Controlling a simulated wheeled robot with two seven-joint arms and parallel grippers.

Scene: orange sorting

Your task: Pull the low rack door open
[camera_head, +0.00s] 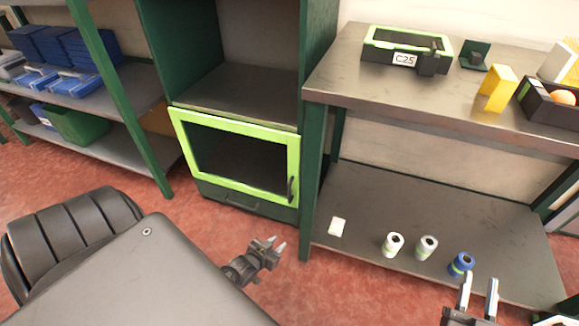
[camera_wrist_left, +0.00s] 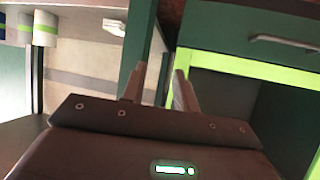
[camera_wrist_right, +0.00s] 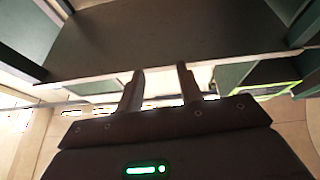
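The low rack door (camera_head: 232,121) has a lime-green frame around a dark pane and looks shut in the green rack. Its dark upright handle (camera_head: 291,189) is at the right side of the frame. Part of the lime frame also shows in the left wrist view (camera_wrist_left: 250,68). My left gripper (camera_head: 274,244) is open and empty, in front of the rack, below and left of the handle and apart from it. Its fingers (camera_wrist_left: 159,88) do not touch the frame. My right gripper (camera_head: 479,291) is open and empty near the lower shelf at right.
A drawer (camera_head: 235,199) with a bar handle lies below the door. A green post (camera_head: 312,180) and the metal table (camera_head: 390,95) stand just right of it. The lower shelf (camera_head: 370,205) holds several rolls and a white block. Red floor is clear before the rack.

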